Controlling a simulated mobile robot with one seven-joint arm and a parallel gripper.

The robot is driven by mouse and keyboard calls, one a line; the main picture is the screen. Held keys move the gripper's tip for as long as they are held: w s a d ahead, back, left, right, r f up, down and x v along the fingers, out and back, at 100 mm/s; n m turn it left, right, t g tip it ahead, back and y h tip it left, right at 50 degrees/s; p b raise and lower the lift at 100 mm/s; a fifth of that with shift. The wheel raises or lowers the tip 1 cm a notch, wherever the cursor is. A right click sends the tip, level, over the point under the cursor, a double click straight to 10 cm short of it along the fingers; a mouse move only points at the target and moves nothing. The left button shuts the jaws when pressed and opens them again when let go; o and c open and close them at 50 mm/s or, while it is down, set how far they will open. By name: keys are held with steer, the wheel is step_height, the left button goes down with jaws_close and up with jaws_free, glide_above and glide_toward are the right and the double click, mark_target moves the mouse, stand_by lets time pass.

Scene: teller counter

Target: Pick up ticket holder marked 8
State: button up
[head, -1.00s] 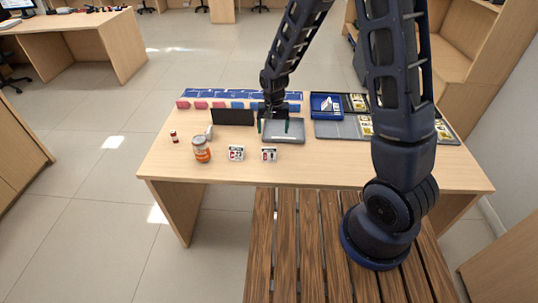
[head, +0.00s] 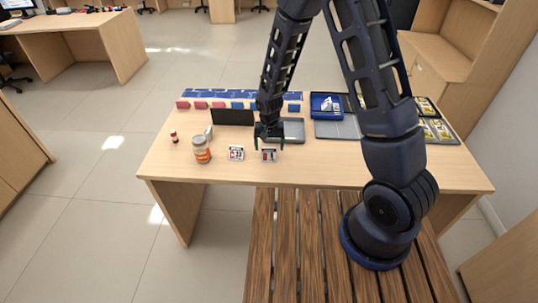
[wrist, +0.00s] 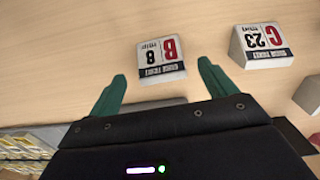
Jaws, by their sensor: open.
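The ticket holder marked 8 (wrist: 161,60) is a small white block with a red B panel. It stands on the counter just beyond my fingertips in the wrist view, and it also shows near the front edge in the head view (head: 268,156). My gripper (wrist: 160,86) is open, with green fingers spread and nothing between them. In the head view my gripper (head: 269,145) is just behind and above this holder. A second ticket holder marked C 23 (wrist: 262,46) stands to its right in the wrist view and to its left in the head view (head: 236,153).
An orange-labelled jar (head: 201,150) stands left of the holders. A grey tray (head: 293,131) lies behind my gripper, with a black panel (head: 232,117) left of it. A blue tray (head: 326,106) is at the back right. The counter's front right is clear.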

mark_target(269, 150)
steer(key=shift+w+a+f, duration=0.1)
steer(key=shift+f, duration=1.95)
steer(key=c, duration=1.1)
